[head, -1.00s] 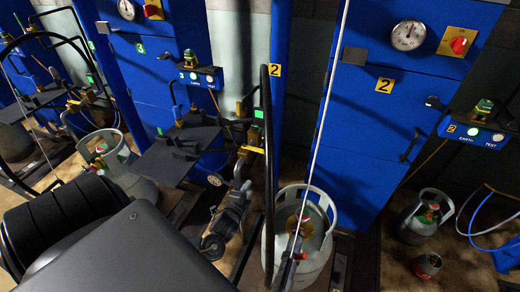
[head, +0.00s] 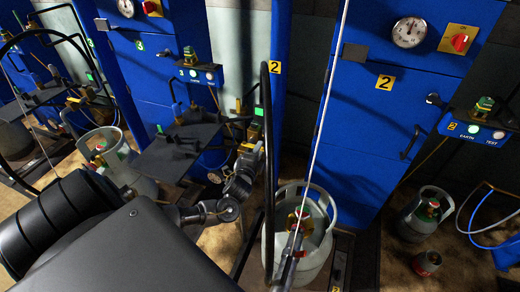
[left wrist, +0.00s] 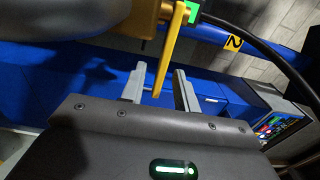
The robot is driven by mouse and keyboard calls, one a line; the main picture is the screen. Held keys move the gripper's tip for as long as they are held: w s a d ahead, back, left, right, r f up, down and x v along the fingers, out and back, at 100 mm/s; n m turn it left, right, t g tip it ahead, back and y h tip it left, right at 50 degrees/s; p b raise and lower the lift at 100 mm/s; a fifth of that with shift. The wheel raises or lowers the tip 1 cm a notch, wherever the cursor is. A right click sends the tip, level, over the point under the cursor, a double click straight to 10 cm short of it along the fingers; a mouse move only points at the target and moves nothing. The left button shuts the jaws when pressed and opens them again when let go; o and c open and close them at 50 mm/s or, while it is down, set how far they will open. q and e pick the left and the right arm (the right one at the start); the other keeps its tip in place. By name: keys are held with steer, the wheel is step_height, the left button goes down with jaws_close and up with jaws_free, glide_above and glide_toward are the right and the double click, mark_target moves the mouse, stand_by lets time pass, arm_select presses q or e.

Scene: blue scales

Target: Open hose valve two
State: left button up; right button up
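Hose valve two shows as a yellow lever (left wrist: 172,48) on a yellow body (left wrist: 133,17) in the left wrist view. In the head view, yellow valve parts (head: 255,131) sit beside the black upright hose, left of the blue post with a "2" label. My left gripper (left wrist: 160,76) is open, its two grey fingers on either side of the lever's lower end. Whether either finger touches the lever, I cannot tell. In the head view my left gripper (head: 246,160) is raised just below the valve, partly merged with dark parts. My right gripper is not in view.
A grey gas cylinder (head: 291,262) stands on a scale below and right of the valve. A black hose (head: 268,190) rises beside my gripper. A dark platform (head: 178,150) lies to the left. Blue cabinet two (head: 385,130) stands at right.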

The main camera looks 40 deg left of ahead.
arm_select(q)
steer(key=shift+x, duration=0.8)
steer(key=shift+c, duration=0.3)
jaws_close()
